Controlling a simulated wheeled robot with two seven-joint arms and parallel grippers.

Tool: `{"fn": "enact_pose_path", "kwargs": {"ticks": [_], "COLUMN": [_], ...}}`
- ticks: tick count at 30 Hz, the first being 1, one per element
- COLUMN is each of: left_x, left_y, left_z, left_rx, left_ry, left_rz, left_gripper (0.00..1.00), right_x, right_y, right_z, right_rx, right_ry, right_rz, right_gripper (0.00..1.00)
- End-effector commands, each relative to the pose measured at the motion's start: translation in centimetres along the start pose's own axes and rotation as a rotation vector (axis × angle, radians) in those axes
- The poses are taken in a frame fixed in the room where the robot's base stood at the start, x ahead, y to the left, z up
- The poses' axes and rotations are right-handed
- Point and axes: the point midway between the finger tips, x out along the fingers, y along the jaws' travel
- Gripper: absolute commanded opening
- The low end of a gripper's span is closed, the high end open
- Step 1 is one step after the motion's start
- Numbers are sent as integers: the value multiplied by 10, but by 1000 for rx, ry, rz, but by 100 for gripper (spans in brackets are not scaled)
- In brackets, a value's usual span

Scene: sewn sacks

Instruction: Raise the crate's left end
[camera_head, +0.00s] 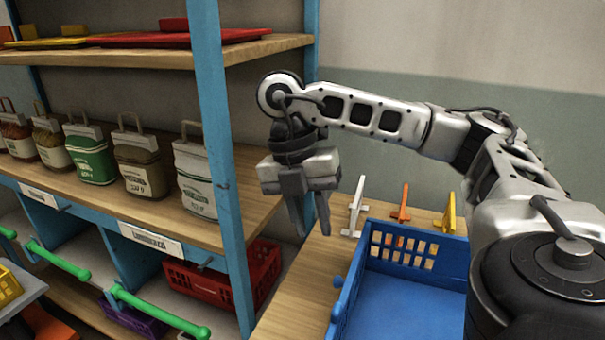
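A blue crate (455,262) stands on a wooden tabletop at the lower right, cut off by the bottom edge. Its far wall has slots, its inside looks empty, and a small round knob shows on its left side. My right arm hides its right part. My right gripper (313,228) hangs pointing down to the left of the crate and above it, with its two fingers apart and nothing between them. It is not touching the crate. My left gripper is out of view.
Several labelled sacks (142,162) stand on the shelf at left, behind a blue post (216,120). A red crate (205,287) sits on a lower shelf. Green bars (160,311) stick out at lower left. White (355,208), orange and yellow upright pieces stand behind the blue crate.

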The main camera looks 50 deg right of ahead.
Motion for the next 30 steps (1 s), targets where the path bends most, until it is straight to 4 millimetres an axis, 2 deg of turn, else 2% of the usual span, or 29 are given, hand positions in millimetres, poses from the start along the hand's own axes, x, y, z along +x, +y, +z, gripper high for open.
{"fn": "enact_pose_path", "kwargs": {"ticks": [21,30], "left_x": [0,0], "left_y": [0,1], "left_z": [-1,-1], "left_rx": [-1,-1], "left_ry": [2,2], "left_rz": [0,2], "left_gripper": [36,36], "right_x": [-61,-72], "right_y": [-2,-3], "right_z": [-2,-2], "right_rx": [3,7], "right_ry": [-9,-9], "right_rz": [9,8], "right_gripper": [26,26]}}
